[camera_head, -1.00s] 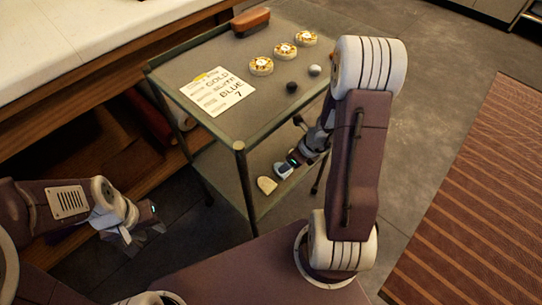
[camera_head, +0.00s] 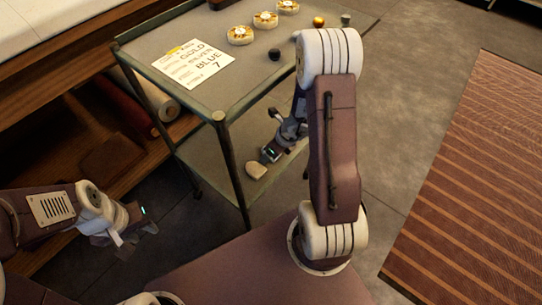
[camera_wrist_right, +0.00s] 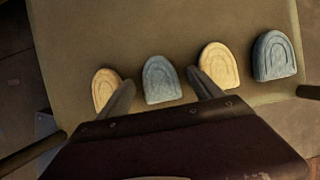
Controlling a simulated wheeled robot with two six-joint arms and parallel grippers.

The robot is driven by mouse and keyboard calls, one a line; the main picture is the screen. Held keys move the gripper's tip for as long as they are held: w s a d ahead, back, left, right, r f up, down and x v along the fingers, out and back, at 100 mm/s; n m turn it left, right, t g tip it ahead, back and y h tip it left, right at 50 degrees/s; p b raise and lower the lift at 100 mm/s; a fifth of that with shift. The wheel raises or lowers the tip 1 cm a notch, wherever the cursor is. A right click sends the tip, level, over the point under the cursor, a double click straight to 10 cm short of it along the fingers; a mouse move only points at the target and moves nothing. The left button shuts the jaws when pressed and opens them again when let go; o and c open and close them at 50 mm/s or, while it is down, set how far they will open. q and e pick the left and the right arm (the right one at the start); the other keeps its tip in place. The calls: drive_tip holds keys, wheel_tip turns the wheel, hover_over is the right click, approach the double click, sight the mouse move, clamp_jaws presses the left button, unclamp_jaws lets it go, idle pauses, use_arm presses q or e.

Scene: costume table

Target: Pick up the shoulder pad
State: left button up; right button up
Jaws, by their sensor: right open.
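Several arch-shaped pads lie in a row on the cart's lower shelf in the right wrist view: a cream pad (camera_wrist_right: 105,88) at left, a grey-blue pad (camera_wrist_right: 160,79), another cream pad (camera_wrist_right: 218,65), and a darker blue pad (camera_wrist_right: 274,55) at right. My right gripper (camera_wrist_right: 160,80) is open and empty, its fingers on either side of the grey-blue pad in the picture; I cannot tell its height above it. In the head view my right gripper (camera_head: 270,153) is under the cart top, beside one cream pad (camera_head: 256,171). My left gripper (camera_head: 130,240) is away at lower left, its jaws unclear.
The cart top (camera_head: 225,85) sits above the lower shelf, with a corner post (camera_head: 232,165) near my right gripper. On top are a card (camera_head: 193,63), several round ornaments (camera_head: 240,35) and balls (camera_head: 274,54). A wooden shelf unit (camera_head: 115,155) stands left.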

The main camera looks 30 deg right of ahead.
drive_tip(key=c, duration=1.4)
wheel_tip(320, 180, up, 5)
drive_tip(key=p, duration=0.4)
drive_tip(key=shift+s+d+r+p, duration=0.6)
drive_tip(key=shift+s+d+r, duration=0.4)
drive_tip(key=shift+s, duration=0.7)
drive_tip(key=shift+s+d+r+p, duration=0.6)
drive_tip(key=shift+s+d+r, duration=0.35)
drive_tip(key=shift+s, duration=0.75)
drive_tip(key=shift+s+d+r+p, duration=0.6)
drive_tip(key=shift+s+d+r, duration=0.4)
drive_tip(key=shift+s, duration=0.7)
